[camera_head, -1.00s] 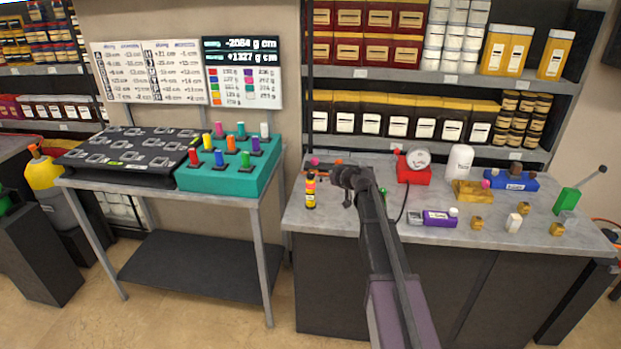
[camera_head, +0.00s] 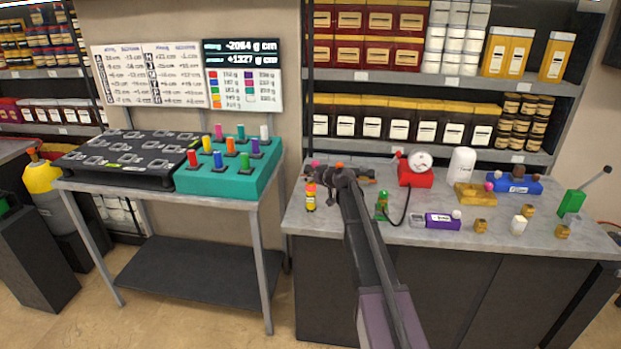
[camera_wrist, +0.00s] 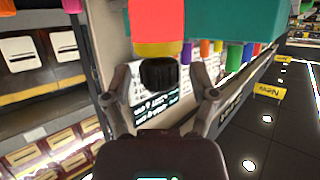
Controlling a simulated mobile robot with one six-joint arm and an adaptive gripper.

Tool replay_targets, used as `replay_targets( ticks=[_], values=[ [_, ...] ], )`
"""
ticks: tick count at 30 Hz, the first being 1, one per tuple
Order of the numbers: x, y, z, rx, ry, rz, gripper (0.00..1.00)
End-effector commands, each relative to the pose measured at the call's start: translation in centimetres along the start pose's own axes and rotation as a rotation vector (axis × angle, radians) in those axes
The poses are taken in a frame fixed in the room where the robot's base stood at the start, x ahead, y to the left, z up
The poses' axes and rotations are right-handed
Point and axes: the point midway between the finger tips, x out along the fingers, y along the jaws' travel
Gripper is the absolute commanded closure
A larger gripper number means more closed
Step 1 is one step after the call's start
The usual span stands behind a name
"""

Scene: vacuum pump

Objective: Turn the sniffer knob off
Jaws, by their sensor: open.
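I cannot tell for certain which device is the sniffer; no label is readable. A small purple box (camera_head: 441,221) with a white label and a pale knob (camera_head: 456,214) lies on the grey counter, right of my arm. My gripper (camera_head: 338,176) is over the left part of the counter, clear of that box. In the wrist view my gripper (camera_wrist: 162,88) is open. A red and yellow object (camera_wrist: 156,25) with a ribbed black end (camera_wrist: 158,72) appears between its fingers, not gripped. A small bottle (camera_head: 310,197) with red, yellow and black bands stands left of my gripper.
A red gauge (camera_head: 414,173), a small green item (camera_head: 382,207) and several brass pieces are on the counter (camera_head: 330,222). A teal box (camera_head: 225,182) with coloured knobs stands on the left table. Shelves rise behind the counter.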

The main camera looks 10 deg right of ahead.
Motion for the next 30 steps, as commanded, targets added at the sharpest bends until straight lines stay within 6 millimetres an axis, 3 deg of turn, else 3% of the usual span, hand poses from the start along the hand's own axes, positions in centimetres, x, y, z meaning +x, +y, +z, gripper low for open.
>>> replay_targets(
  ticks=[3, 9, 11, 30],
  values=[
    [-0.03, 0.01, 0.00, 0.000, 0.000, 0.000, 0.28],
    [-0.04, 0.03, 0.01, 0.000, 0.000, 0.000, 0.88],
    [-0.04, 0.03, 0.01, 0.000, 0.000, 0.000, 1.00],
    [-0.08, -0.04, 0.03, 0.027, 0.000, 0.071, 1.00]
  ],
)
